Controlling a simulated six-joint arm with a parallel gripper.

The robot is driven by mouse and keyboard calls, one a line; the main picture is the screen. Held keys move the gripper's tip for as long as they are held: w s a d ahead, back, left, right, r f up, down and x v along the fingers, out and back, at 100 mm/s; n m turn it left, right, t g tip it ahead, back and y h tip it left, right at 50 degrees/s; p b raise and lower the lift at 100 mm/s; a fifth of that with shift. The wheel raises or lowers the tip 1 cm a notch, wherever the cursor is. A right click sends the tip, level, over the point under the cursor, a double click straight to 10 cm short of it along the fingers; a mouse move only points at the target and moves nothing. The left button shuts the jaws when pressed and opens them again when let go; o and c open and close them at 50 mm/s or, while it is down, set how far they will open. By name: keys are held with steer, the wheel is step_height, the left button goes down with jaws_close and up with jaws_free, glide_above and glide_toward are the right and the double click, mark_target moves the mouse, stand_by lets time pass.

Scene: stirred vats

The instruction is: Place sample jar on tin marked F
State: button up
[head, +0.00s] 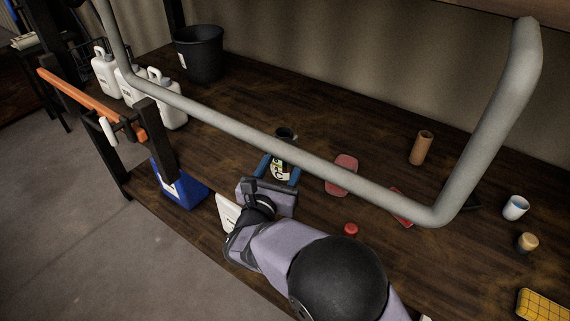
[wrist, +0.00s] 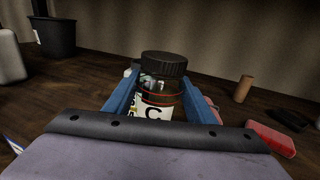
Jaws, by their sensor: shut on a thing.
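A dark-lidded glass jar (wrist: 165,88) with a white label bearing a large C-like letter stands upright between the blue fingers of my gripper (wrist: 145,100). In the head view the jar's dark lid (head: 286,132) shows beyond the grey rail, and my gripper (head: 280,168) is shut on it, with a black-and-white label between the fingers. I cannot tell whether the jar's base touches anything, as the gripper body hides it in the wrist view. A small pale item (wrist: 130,71) is partly hidden behind the jar. No letter F can be read.
A thick grey rail (head: 235,126) crosses above the bench. A pinkish-red flat item (head: 341,175), a red piece (head: 402,206), a small red cap (head: 351,229) and a brown cylinder (head: 421,148) lie to the right. A blue container (head: 180,185) stands left.

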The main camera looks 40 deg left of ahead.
steer(key=shift+w+a+r+y+b, duration=0.1)
steer(key=shift+a+r+y+b, duration=0.05)
steer(key=shift+a+y+b, duration=0.2)
steer(key=a+r+n+g+y+b, duration=0.25)
steer(key=a+r+y+b, duration=0.2)
steer(key=a, duration=0.25)
step_height(320, 180, up, 4)
glide_above(284, 132)
steer(key=shift+f+n+h+b, duration=0.15)
steer(key=shift+n+h+b, duration=0.15)
steer(key=shift+n, duration=0.05)
steer(key=shift+f, duration=1.5)
steer(key=shift+f+b, duration=0.2)
steer(key=shift+b, duration=0.15)
steer(key=o, duration=1)
steer(key=shift+o, duration=0.2)
steer(key=shift+r, duration=0.15)
